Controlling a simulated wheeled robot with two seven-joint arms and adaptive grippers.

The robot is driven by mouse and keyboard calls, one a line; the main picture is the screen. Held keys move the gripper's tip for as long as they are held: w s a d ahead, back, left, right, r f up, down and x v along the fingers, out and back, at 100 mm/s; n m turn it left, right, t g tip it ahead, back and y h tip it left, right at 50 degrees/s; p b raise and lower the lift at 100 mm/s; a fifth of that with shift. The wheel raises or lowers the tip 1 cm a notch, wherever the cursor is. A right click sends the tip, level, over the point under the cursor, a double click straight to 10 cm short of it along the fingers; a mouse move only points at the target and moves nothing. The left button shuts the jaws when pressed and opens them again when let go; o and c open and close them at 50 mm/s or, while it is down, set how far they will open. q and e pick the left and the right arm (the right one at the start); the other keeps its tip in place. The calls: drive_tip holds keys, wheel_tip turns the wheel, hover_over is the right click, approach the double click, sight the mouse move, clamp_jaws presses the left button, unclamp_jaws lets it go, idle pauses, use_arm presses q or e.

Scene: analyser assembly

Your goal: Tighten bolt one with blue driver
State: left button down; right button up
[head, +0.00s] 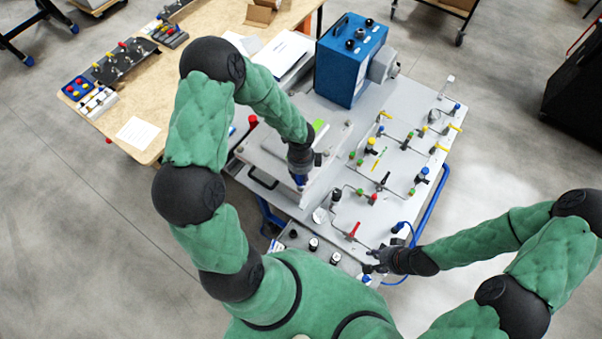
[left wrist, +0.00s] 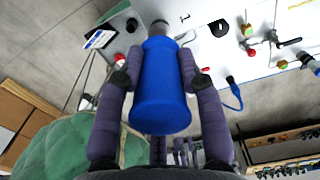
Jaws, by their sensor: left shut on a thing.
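My left gripper (head: 300,174) is shut on the blue driver (head: 300,182) over the front left of the grey table (head: 330,205). In the left wrist view, the driver's wide blue handle (left wrist: 160,88) sits between the two fingers of my left gripper (left wrist: 158,82). Its narrow end points away toward the grey surface. Bolt one cannot be made out in either view; whether the driver touches a bolt cannot be told. My right gripper (head: 374,262) is by the table's front right edge, near a blue cable. Its fingers are too small to tell open from shut.
A large blue box (head: 348,60) stands at the back of the table. Valves and thin pipes cover the right half, including a red-handled valve (head: 353,231). A wooden table (head: 160,80) with tools stands at the left. A grey panel with knobs (head: 322,252) lies in front.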

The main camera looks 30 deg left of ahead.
use_arm(q)
drive_tip(key=shift+s+r+p, duration=0.1)
drive_tip(key=shift+r+p, duration=0.25)
drive_tip(key=shift+r, duration=0.9)
drive_tip(key=shift+r+p, duration=0.3)
drive_tip(key=shift+r, duration=0.9)
